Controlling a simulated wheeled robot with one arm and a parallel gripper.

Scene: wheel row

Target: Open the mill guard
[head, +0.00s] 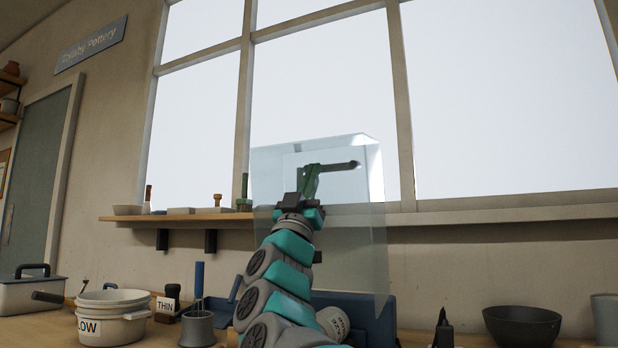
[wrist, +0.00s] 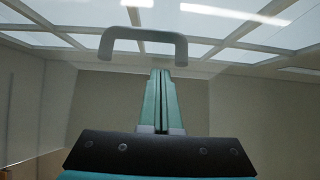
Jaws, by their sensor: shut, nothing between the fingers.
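The clear mill guard (head: 350,240) is a see-through box-like cover that stands upright in the middle of the head view, in front of the window. Its dark bar handle (head: 342,165) is near its top. In the wrist view the handle (wrist: 143,40) is a grey arch across the top of the picture. My gripper (head: 314,172) has its green fingers pointing up at the handle. In the wrist view the fingers (wrist: 160,72) are closed together with nothing between them, just below the handle bar. I cannot tell whether they touch it.
Blue machine parts (head: 372,318) show below the guard, partly behind my arm. A wooden shelf (head: 180,218) with small tools runs along the wall.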

